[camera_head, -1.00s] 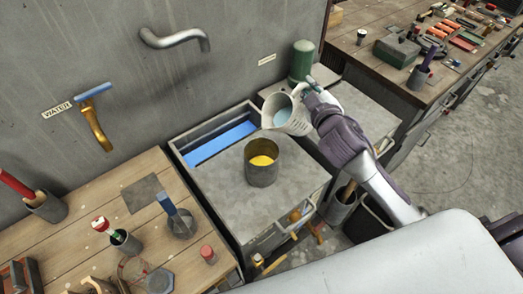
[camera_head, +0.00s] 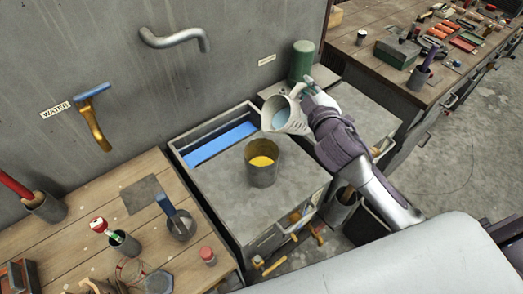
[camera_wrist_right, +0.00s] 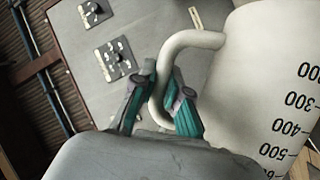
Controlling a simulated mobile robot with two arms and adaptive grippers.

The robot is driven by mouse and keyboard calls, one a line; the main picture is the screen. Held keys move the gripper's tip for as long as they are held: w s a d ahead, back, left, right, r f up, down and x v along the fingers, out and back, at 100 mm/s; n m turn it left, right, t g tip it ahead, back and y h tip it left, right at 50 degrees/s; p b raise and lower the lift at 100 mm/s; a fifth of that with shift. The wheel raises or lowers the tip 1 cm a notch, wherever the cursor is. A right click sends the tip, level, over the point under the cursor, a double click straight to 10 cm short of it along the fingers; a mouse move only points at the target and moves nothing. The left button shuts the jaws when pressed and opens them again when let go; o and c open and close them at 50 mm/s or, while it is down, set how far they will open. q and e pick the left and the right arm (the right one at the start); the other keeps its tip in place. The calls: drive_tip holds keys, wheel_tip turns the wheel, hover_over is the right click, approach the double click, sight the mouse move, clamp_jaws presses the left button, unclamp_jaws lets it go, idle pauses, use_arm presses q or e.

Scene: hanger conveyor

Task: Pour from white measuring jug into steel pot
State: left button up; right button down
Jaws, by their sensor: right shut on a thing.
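The white measuring jug (camera_head: 292,117) is tilted with its mouth toward the left, and something blue shows inside it. My right gripper (camera_head: 311,88) is shut on the jug's handle. The right wrist view shows its two teal fingers (camera_wrist_right: 161,105) around the white handle, and the jug's marked wall (camera_wrist_right: 265,85) beside them. The steel pot (camera_head: 262,176) stands upright on the grey counter, with yellow contents inside. The jug is above the counter, up and to the right of the pot in the picture. My left gripper is not in view.
A blue-bottomed basin (camera_head: 222,142) lies behind the pot. A green cylinder (camera_head: 302,60) stands behind the jug. The wooden bench (camera_head: 85,213) at left holds several tools and cups. The counter left of the pot is clear.

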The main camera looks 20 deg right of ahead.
drive_tip(key=shift+a, duration=0.15)
drive_tip(key=shift+a+n+b, duration=0.1)
drive_tip(key=shift+n+b, duration=0.2)
drive_tip(key=shift+s+a+r+t, duration=0.1)
drive_tip(key=shift+r+t, duration=0.05)
drive_tip(key=shift+t, duration=0.15)
drive_tip(key=shift+a+n, duration=0.1)
drive_tip(key=shift+n, duration=0.2)
drive_tip(key=shift+s+a+b, duration=0.1)
drive_tip(key=shift+a+b, duration=0.1)
drive_tip(key=shift+b, duration=0.25)
drive_tip(key=shift+a+n, duration=0.15)
drive_tip(key=shift+n, duration=0.25)
drive_tip(key=shift+t, duration=0.3)
drive_tip(key=shift+s+a+b, duration=0.1)
drive_tip(key=shift+a+b, duration=0.05)
drive_tip(key=shift+b, duration=0.2)
